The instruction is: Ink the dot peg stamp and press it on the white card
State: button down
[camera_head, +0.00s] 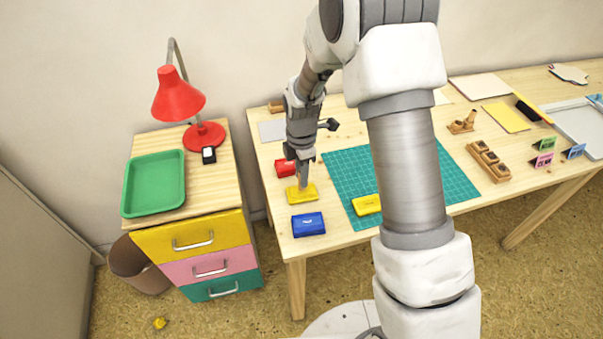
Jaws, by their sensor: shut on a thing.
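My gripper (304,181) points down over an open-looking yellow inkpad (301,196) near the left end of the table. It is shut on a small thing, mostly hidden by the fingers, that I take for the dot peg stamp. I cannot tell whether it touches the pad. A red inkpad (284,168) lies just behind and a blue inkpad (308,224) in front. A second yellow piece (366,205) lies on the green mat. A pale sheet (272,131) lies at the back left; I cannot tell whether it is the white card.
The green cutting mat (456,186) is partly hidden by my arm. A wooden holder (488,161), small coloured cards (543,159) and paper sheets (481,87) lie to the right. A drawer cabinet with a green tray (154,184) and red lamp (179,97) stands left.

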jog(key=shift+f+b, duration=0.4)
jog(key=shift+f, duration=0.2)
dwell(1.6)
jog(key=shift+r, duration=0.15)
jog(key=shift+r+p, duration=0.4)
jog(key=shift+r, duration=0.1)
jog(key=shift+r+p, duration=1.95)
jog(key=shift+r, duration=0.85)
jog(key=shift+d, duration=0.1)
